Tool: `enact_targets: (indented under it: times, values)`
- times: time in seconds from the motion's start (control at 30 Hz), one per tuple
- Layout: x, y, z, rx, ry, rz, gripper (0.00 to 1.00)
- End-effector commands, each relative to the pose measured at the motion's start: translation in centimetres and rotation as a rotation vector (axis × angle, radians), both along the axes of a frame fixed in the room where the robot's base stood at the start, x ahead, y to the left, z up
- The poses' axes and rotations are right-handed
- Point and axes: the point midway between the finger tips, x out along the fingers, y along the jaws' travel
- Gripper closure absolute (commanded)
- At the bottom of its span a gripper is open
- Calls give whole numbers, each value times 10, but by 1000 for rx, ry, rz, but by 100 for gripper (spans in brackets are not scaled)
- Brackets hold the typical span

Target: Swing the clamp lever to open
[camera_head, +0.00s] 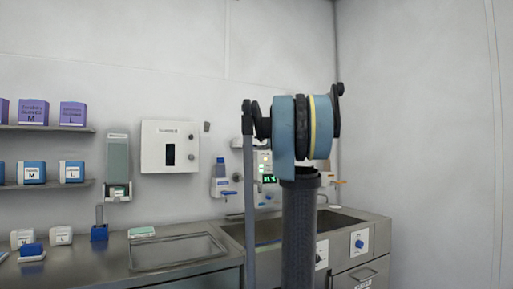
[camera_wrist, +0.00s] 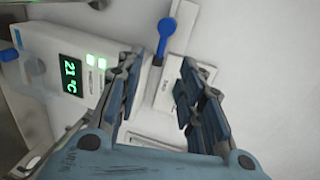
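A blue lever (camera_wrist: 163,38) with a rounded end sits on a white plate (camera_wrist: 181,38) at the top middle of the wrist view. It looks like the clamp lever, but no label confirms this. The lever lies beyond the fingertips, and I cannot tell the exact distance. In the head view my own arm covers the gripper, and I cannot make out the lever clearly there.
A white unit with a green 21 °C display (camera_wrist: 71,72) is close to the left finger; its display also shows in the head view (camera_head: 269,179). A steel counter (camera_head: 110,262) with a sink (camera_head: 345,221) runs below. A white wall box (camera_head: 155,150) and shelves (camera_head: 50,128) are left.

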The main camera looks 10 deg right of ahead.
Motion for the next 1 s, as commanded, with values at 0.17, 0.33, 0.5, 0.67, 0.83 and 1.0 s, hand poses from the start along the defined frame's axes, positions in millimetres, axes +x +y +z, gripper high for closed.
enact_targets:
  times: [0.17, 0.33, 0.5, 0.67, 0.83, 1.0]
  values:
    - [-24, -8, 5, 0, 1, -1, 65]
    - [-36, -12, 7, 0, 1, 0, 65]
    - [-39, -13, 8, 0, 0, 0, 65]
    - [-39, -12, 8, 0, 0, 0, 65]
    - [-38, -12, 8, 0, 1, 0, 65]
    - [-39, -13, 8, 0, 1, 0, 65]
